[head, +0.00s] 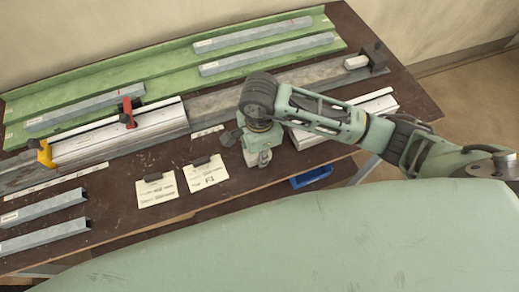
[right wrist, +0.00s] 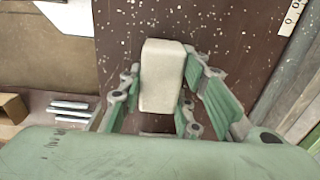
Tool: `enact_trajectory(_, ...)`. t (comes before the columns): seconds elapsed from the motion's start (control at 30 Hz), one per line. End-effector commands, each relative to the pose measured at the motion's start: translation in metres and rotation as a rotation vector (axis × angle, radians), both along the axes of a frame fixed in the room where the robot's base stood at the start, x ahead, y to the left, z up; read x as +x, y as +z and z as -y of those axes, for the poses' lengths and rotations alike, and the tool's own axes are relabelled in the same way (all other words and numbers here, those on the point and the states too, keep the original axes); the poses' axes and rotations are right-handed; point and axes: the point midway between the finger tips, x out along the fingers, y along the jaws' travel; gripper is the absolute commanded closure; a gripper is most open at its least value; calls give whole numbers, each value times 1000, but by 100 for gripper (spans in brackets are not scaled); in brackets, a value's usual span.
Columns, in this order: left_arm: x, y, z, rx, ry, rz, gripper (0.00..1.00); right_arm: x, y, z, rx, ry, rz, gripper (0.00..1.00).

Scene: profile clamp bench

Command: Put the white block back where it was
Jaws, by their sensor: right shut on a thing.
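A white block (right wrist: 162,75) is between the fingers of my right gripper (right wrist: 158,95) in the right wrist view, and the gripper is shut on it. In the head view my right gripper (head: 262,160) points down over the front part of the brown bench (head: 120,205), right of two paper cards. The block is mostly hidden there by the gripper. Another whitish block (head: 356,62) sits at the right end of the grey rail (head: 215,103), beside a dark end stop (head: 374,55). My left gripper is not in view.
A red clamp (head: 128,112) and a yellow clamp (head: 46,155) stand on the rail at left. Grey profiles (head: 265,54) lie on a green rack (head: 160,68) behind. Cards (head: 157,190) lie in front. A blue bin (head: 311,176) is at the front edge.

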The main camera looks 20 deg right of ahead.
Motion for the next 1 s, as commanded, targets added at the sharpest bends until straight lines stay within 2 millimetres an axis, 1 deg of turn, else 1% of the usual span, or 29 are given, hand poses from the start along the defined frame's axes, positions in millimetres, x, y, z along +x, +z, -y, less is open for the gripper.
enact_trajectory(0.17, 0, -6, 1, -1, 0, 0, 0, 0, -4, 0, 0, -1, 1, 99)
enact_trajectory(0.2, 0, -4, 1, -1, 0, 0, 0, 0, -3, 0, 0, -1, 1, 67)
enact_trajectory(0.4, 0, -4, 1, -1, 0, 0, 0, 0, -2, 0, 0, -1, 0, 50)
enact_trajectory(0.67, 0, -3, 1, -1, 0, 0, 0, 0, -2, 0, 0, -1, 0, 50)
enact_trajectory(0.8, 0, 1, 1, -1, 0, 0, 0, 0, 4, 0, 1, 0, 1, 50)
enact_trajectory(0.83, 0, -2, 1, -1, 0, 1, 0, 1, 6, 0, 1, 0, 4, 50)
enact_trajectory(0.97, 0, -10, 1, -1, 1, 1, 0, 2, 28, 0, 1, 1, 8, 50)
enact_trajectory(1.0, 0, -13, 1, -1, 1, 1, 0, 3, 37, 0, 1, 1, 9, 50)
